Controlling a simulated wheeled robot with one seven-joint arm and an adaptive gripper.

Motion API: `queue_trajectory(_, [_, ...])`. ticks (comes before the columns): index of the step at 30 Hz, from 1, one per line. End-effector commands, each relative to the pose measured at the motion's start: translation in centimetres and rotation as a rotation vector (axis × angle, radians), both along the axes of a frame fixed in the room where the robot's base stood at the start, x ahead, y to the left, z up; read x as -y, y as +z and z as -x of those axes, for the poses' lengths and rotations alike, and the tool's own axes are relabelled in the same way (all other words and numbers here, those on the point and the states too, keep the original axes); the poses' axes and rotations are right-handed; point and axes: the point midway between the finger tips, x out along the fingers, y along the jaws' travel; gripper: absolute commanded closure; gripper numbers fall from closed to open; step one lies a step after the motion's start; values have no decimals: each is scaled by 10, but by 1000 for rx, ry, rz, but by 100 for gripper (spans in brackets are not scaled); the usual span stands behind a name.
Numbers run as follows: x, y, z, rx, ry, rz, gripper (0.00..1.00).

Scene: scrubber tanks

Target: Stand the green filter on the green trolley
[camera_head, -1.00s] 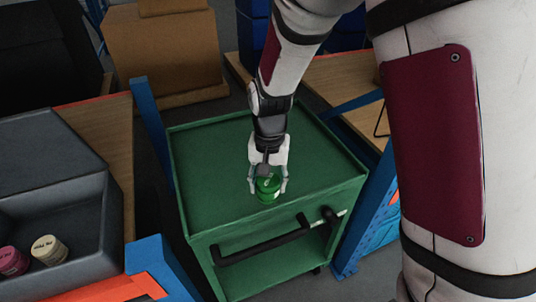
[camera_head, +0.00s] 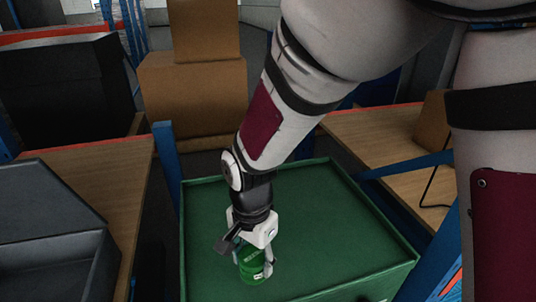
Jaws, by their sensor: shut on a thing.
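The green filter (camera_head: 251,265) is a small green cylinder with a pale label. My gripper (camera_head: 254,268) is shut on it, with a finger on each side. The filter is upright over the top of the green trolley (camera_head: 325,225), toward its near left part. I cannot tell whether its base touches the trolley's surface. The trolley top is a flat green tray with a low rim. Its near edge runs toward the bottom of the picture.
A dark grey bin (camera_head: 50,245) stands at the left by a wooden table (camera_head: 125,185). A blue post (camera_head: 166,160) stands at the trolley's left corner. Cardboard boxes (camera_head: 193,95) are behind. Another wooden table (camera_head: 385,135) is at the right. The rest of the trolley top is clear.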

Motion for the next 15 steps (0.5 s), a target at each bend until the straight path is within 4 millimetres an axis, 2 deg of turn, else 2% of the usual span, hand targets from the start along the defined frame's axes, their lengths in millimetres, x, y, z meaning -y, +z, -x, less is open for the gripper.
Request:
queue_trajectory(3, [8, -4, -30, 0, -6, 0, 78])
queue_trajectory(7, [16, -6, -57, 1, -4, -1, 78])
queue_trajectory(12, [20, -7, -76, 0, -1, 0, 78])
queue_trajectory(15, [21, -9, -79, -1, 0, -1, 78])
